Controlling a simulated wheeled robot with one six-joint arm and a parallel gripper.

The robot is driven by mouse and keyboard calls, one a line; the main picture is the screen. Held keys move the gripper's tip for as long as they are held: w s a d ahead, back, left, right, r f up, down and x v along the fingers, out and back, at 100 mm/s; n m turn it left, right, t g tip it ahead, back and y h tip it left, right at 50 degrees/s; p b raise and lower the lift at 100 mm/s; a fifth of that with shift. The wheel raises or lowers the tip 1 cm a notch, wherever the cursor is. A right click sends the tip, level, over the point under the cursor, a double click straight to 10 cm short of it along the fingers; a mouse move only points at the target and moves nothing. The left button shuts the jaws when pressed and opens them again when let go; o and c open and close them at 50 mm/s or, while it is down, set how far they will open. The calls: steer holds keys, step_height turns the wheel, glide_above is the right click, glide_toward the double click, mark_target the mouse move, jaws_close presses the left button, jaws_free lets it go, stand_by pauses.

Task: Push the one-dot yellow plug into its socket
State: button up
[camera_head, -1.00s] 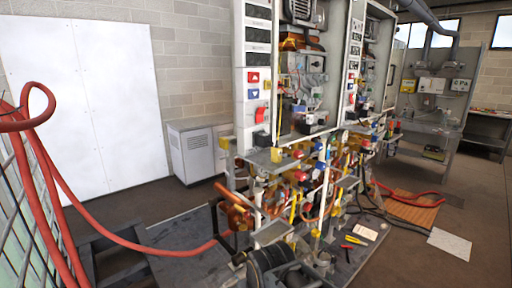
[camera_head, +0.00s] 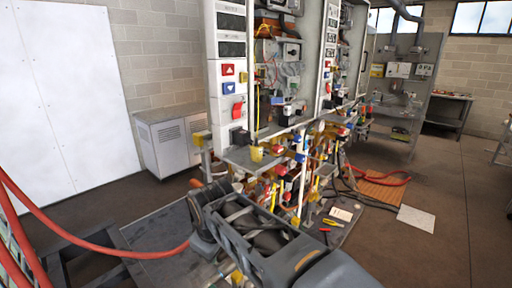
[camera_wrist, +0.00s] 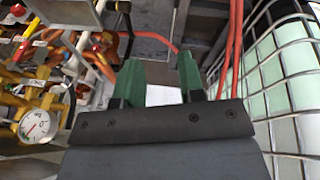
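My gripper (camera_wrist: 160,85) shows in the wrist view with two green fingers apart and nothing between them. In the head view my arm reaches from the bottom right towards the front of the heater rack, and its fingers are hidden. A yellow part (camera_head: 256,154) sits at the front edge of the rack's grey shelf (camera_head: 262,162). Another yellow part (camera_head: 199,139) is at the rack's left side. Both are too small to show dots, so I cannot tell which is the one-dot plug. I cannot make out its socket.
Dense pipes and valves fill the rack below the shelf. A gauge (camera_wrist: 35,125) and yellow pipes are left of my gripper in the wrist view. A wire cage (camera_wrist: 290,90) stands to the right. Red hose (camera_head: 100,247) crosses the lower left. Floor at the right is open (camera_head: 450,200).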

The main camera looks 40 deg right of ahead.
steer(key=w+d+r+n+h+p, duration=0.1)
steer(key=w+d+r+n+p, duration=0.2)
steer(key=r, duration=0.5)
steer(key=w+d+r+n+h+p, duration=0.1)
steer(key=w+d+r+n, duration=0.3)
steer(key=r, duration=0.5)
steer(key=n+g+h+p, duration=0.2)
steer(key=n+p, duration=0.2)
steer(key=n, duration=0.4)
glide_toward(256, 146)
step_height(256, 146, up, 3)
steer(key=shift+w+a+r, duration=0.1)
steer(key=shift+w+a, duration=0.1)
steer(key=shift+a, duration=0.05)
steer(key=x, duration=0.8)
steer(key=shift+s+a+b, duration=0.1)
steer(key=shift+b, duration=0.3)
steer(key=shift+f, duration=0.35)
steer(key=shift+s+x, duration=0.15)
steer(key=shift+x, duration=1.15)
steer(key=shift+s+x, duration=0.1)
steer(key=shift+x, duration=1.2)
steer(key=shift+w+a+f, duration=0.1)
steer(key=shift+a, duration=0.05)
steer(key=shift+c, duration=0.2)
